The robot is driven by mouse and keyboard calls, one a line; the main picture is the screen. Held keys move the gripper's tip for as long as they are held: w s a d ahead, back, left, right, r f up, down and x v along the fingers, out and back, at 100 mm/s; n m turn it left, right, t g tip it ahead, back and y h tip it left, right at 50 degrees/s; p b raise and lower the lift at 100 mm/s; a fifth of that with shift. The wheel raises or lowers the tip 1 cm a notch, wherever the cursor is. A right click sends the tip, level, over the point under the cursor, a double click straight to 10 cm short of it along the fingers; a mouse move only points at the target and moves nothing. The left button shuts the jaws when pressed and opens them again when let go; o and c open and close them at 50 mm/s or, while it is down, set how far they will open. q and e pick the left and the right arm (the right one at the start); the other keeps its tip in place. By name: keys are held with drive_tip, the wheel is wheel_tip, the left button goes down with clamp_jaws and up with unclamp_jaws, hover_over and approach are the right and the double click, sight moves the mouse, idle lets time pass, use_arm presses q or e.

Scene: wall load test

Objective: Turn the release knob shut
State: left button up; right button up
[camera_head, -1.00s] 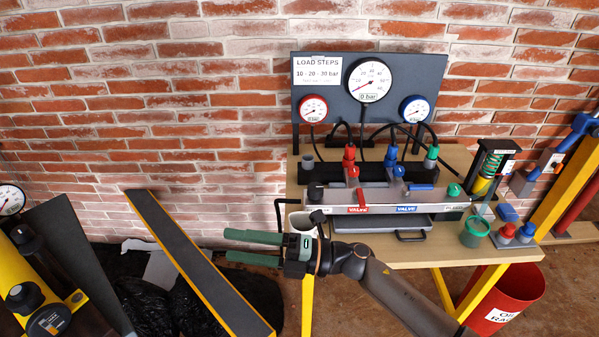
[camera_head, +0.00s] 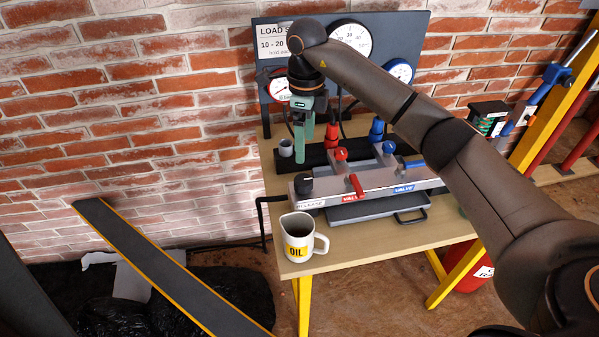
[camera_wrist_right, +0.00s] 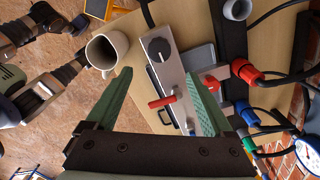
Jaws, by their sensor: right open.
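The release knob (camera_head: 303,183) is black and round, on the left end of the metal manifold (camera_head: 375,190), above a label partly reading as release. The knob also shows in the right wrist view (camera_wrist_right: 160,50), between and beyond the fingertips. My right gripper (camera_head: 302,155) hangs over the bench with its green fingers pointing down, above and behind the knob in the picture. It is open and empty in the right wrist view (camera_wrist_right: 160,75), apart from the knob. My left gripper is not in view.
A white oil jug (camera_head: 298,238) stands at the bench's front left corner, close to the knob. Red (camera_head: 355,184) and blue (camera_head: 408,163) valve handles sit to the right. A grey cup (camera_head: 286,148), hoses and gauges (camera_head: 349,38) are behind. My right arm covers the bench's right part.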

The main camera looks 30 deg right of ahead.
sight(304, 179)
wheel_tip(304, 179, down, 11)
drive_tip(key=shift+s+a+p, duration=0.1)
drive_tip(key=shift+a+p, duration=0.05)
drive_tip(key=shift+p, duration=0.25)
drive_tip(key=shift+c, duration=0.3)
drive_tip(key=c, duration=1.3)
